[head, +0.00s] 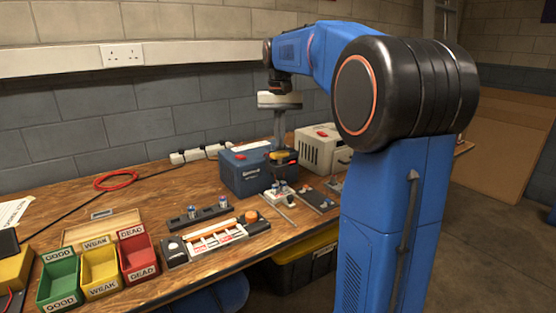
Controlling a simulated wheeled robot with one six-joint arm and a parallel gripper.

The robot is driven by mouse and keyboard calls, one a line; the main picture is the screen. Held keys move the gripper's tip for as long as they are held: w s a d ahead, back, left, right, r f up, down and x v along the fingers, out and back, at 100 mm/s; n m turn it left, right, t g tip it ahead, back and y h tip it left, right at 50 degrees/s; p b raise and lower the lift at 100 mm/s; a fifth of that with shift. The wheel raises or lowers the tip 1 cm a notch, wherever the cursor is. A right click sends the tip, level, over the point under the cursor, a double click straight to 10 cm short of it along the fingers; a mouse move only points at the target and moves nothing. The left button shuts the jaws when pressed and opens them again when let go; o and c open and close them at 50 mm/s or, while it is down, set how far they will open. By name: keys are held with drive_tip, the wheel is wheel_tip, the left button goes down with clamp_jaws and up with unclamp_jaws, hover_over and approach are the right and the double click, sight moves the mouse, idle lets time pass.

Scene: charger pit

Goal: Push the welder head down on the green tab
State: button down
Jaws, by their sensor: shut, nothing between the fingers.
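My gripper (279,143) hangs down from my blue arm over the back of the bench, in front of the blue box. Its fingers are shut and empty. Directly beneath the fingertips is a small yellow and black head (284,157), which looks like the welder head. It stands above a small pale base (279,199) with cells on or beside it. I cannot tell whether the fingertips touch the head or sit just above it. I cannot make out a green tab at this size.
A blue box (241,178) and a cream box (318,155) stand behind. Green (58,285), yellow (101,278) and red (139,264) bins are at the left front. A tester tray (177,252) and a black cell rack (208,214) lie between. Grey plates lie right of the base.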

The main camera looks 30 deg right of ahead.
drive_tip(key=shift+f, duration=0.25)
idle(0.4)
drive_tip(key=shift+f, duration=1.2)
drive_tip(key=shift+r, duration=2.9)
drive_tip(key=s+a+f+n+t, duration=0.1)
drive_tip(key=s+a+f, duration=0.4)
drive_tip(key=s, duration=0.5)
drive_tip(key=s+a+f+n+t, duration=0.2)
drive_tip(key=s+a+f, duration=0.3)
drive_tip(key=s+f, duration=0.4)
drive_tip(key=s+a+f+n+t, duration=0.1)
drive_tip(key=s+a+f+n, duration=0.1)
drive_tip(key=s+a+f, duration=0.3)
drive_tip(key=s+f, duration=0.3)
drive_tip(key=s, duration=0.3)
drive_tip(key=shift+a+n+t, duration=0.3)
drive_tip(key=shift+a+t, duration=0.1)
